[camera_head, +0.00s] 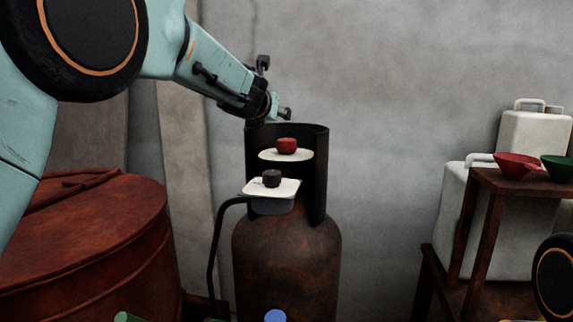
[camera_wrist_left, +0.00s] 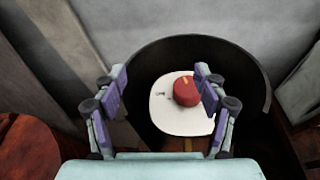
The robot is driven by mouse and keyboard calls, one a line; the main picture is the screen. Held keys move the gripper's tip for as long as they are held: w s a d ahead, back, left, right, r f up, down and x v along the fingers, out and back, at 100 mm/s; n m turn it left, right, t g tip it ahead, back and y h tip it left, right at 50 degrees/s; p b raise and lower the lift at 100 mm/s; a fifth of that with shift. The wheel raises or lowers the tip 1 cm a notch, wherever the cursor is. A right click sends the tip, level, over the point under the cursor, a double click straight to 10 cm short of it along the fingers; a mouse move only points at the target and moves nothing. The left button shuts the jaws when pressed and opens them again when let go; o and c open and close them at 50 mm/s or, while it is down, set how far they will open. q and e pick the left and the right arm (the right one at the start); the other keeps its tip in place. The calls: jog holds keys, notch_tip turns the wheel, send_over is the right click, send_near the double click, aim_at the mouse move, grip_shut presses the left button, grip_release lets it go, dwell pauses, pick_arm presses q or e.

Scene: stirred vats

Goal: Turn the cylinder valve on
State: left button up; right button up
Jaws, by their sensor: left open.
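A rusty gas cylinder (camera_head: 287,262) stands upright with a dark, open-fronted collar (camera_head: 318,170) at its top. Inside the collar, a red valve knob (camera_head: 287,146) sits on a white plate (camera_head: 300,156). Lower and in front, a dark knob (camera_head: 271,179) sits on another white plate (camera_head: 285,190) over a grey box. My left gripper (camera_head: 281,108) is above the collar, empty. In the left wrist view my left gripper (camera_wrist_left: 160,86) has its fingers wide apart. The red knob (camera_wrist_left: 186,91) appears between them, close to the right finger, with the collar (camera_wrist_left: 150,62) behind.
A rusty drum (camera_head: 95,245) stands at the left. A dark hose (camera_head: 213,250) runs down beside the cylinder. At the right, a rusty stand (camera_head: 485,215) holds a red bowl (camera_head: 518,165) and a green bowl (camera_head: 560,168), near white jugs (camera_head: 535,135).

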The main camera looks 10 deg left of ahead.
aim_at(284, 141)
pick_arm(q)
jog(key=f, duration=0.1)
jog(key=s+d+f+g+h, duration=0.1)
jog(key=f, duration=0.1)
jog(key=d+f+h, duration=0.1)
jog(key=f, duration=0.1)
jog(key=shift+s+d+f+m+g, duration=0.1)
jog(key=shift+s+d+m+g, duration=0.1)
jog(key=shift+m+g, duration=0.15)
jog(key=shift+d+f+h+p, duration=0.2)
jog(key=shift+d+h+p, duration=0.1)
jog(key=shift+w+f+p, duration=0.1)
jog(key=shift+w+p, duration=0.3)
jog(key=shift+w, duration=0.05)
jog(key=p+x, duration=0.3)
jog(key=x, duration=0.1)
jog(key=shift+w, duration=0.15)
jog(key=shift+w+f+p, duration=0.25)
jog(key=shift+w+p, duration=0.4)
jog(key=shift+p, duration=0.3)
jog(key=shift+w+f+p, duration=0.2)
jog(key=shift+w+p, duration=0.1)
jog(key=shift+w+f, duration=0.2)
jog(key=shift+d, duration=0.1)
jog(key=shift+s+r, duration=0.1)
jog(key=shift+c, duration=0.4)
